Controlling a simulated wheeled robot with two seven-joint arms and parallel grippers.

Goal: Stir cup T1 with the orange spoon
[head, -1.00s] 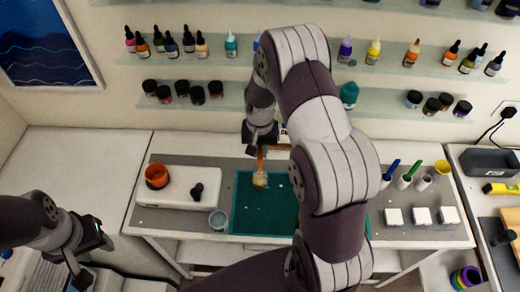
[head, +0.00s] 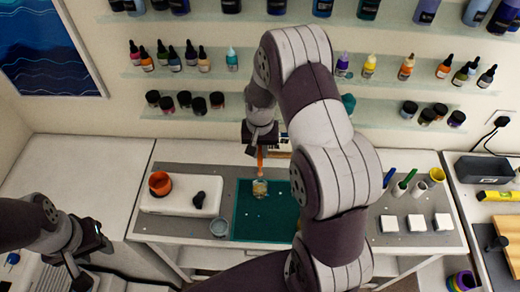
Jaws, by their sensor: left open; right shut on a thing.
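A small clear cup (head: 260,189) with pale contents stands on the teal mat (head: 245,228); I cannot read a label on it, so I cannot tell whether it is T1. My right gripper (head: 260,150) points down above this cup and is shut on the orange spoon (head: 260,162). The spoon hangs upright, and its lower end reaches the cup's mouth or inside it; the tip is hidden. My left gripper (head: 88,262) is open and empty at the lower left, away from the mat.
A white device (head: 180,201) bears an orange cup (head: 160,183). A grey cup (head: 218,224) stands left of the mat. Several holders with coloured tools (head: 404,186) and white blocks (head: 416,223) stand at right. My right arm hides the mat's right part.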

